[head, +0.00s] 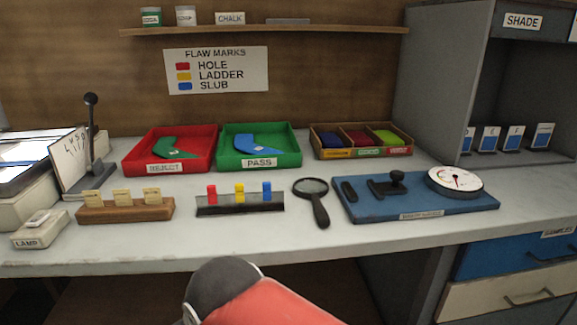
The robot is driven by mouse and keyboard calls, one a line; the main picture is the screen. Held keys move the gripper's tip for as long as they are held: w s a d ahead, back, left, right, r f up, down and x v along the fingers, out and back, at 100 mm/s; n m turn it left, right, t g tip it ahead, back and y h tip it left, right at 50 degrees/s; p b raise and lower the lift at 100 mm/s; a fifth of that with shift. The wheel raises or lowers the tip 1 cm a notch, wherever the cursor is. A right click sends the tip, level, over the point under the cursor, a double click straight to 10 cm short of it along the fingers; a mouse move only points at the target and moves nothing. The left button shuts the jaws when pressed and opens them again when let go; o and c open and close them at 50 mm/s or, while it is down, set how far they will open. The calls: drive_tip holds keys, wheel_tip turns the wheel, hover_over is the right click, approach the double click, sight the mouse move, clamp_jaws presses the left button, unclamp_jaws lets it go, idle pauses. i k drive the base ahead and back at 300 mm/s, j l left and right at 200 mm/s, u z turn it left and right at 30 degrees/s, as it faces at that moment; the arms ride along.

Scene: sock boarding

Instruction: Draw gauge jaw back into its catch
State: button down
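The gauge is a flat blue board (440,206) on the right part of the bench top. A white round dial (455,181) with a red mark sits at the board's right end. I cannot make out a catch at this size. My gripper is not in view; only a red and dark grey part of my arm shows at the bottom centre.
A black magnifying glass (313,196) lies just left of the gauge. A dark rack (240,206) with red, yellow and blue pegs stands farther left. Red (131,161) and green (297,155) trays and a divided thread box (411,151) stand behind. The bench front strip is clear.

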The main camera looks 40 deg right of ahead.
sight(381, 189)
drive_tip(key=z, duration=2.1)
